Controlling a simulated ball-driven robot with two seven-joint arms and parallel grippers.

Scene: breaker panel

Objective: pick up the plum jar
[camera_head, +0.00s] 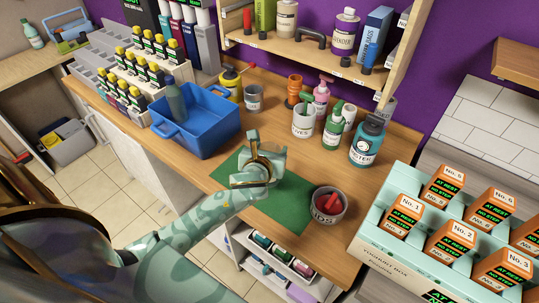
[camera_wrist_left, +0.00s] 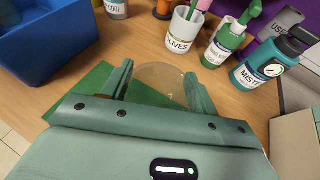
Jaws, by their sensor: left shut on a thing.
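My left gripper (camera_head: 262,163) is above the green mat (camera_head: 286,204) on the wooden worktop. In the left wrist view its two fingers (camera_wrist_left: 155,86) stand apart, shut on a clear, rounded, see-through thing (camera_wrist_left: 163,72) between them. In the head view a brown ring-like edge shows at the gripper, and the rest of what it holds is mostly hidden. I see no readable plum label, so I cannot tell whether the held thing is the plum jar. My right gripper is not in view.
A blue bin (camera_head: 205,122) stands left of the mat. A grey bowl with red contents (camera_head: 328,205) stands to the right. An olives cup (camera_head: 303,122), a green bottle (camera_head: 333,134) and a teal mister (camera_head: 367,142) stand behind. A shelf (camera_head: 300,52) hangs above.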

